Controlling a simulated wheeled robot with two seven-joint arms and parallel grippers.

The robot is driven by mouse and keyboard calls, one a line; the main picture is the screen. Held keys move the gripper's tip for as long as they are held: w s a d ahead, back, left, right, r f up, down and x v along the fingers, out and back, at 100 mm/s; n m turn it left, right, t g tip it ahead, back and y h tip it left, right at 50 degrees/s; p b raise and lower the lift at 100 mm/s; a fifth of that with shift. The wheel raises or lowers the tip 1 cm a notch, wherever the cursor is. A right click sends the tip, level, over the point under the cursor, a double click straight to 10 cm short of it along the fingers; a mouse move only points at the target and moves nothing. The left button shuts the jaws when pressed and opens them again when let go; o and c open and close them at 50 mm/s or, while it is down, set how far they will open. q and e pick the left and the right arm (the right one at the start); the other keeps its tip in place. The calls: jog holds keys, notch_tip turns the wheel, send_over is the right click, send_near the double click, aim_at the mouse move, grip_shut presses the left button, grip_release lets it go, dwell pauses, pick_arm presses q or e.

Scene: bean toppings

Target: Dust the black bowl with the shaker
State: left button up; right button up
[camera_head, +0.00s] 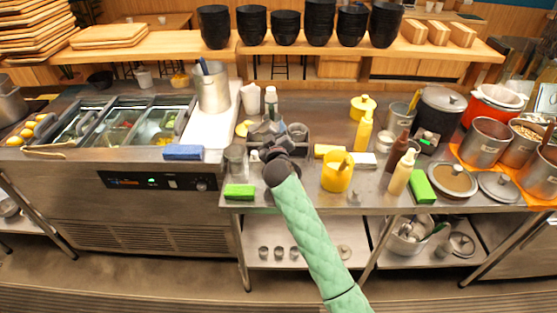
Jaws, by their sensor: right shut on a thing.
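My right gripper (268,134) reaches over a dark caddy on the steel counter. It is shut on what seems to be the shaker, mostly hidden behind the gripper and wrist. A small metal cup (297,132) stands in the caddy just right of the gripper. Stacks of black bowls (320,22) stand upright on the wooden shelf behind the counter, well above the gripper. A small dark bowl (100,80) sits at the back left. I cannot tell which bowl the task means. My left gripper is out of view.
A yellow tub (337,172), sauce bottles (402,172) and a green sponge (240,192) crowd the counter near the arm. Steel pots (485,142) stand at the right. A white board (215,130) at the left has some bare surface.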

notch_tip(320, 180, down, 4)
jog(key=shift+f, duration=0.1)
dwell(0.6)
notch_tip(320, 180, up, 5)
jog(key=shift+r, duration=0.2)
notch_tip(320, 180, down, 5)
jog(key=shift+f, duration=0.15)
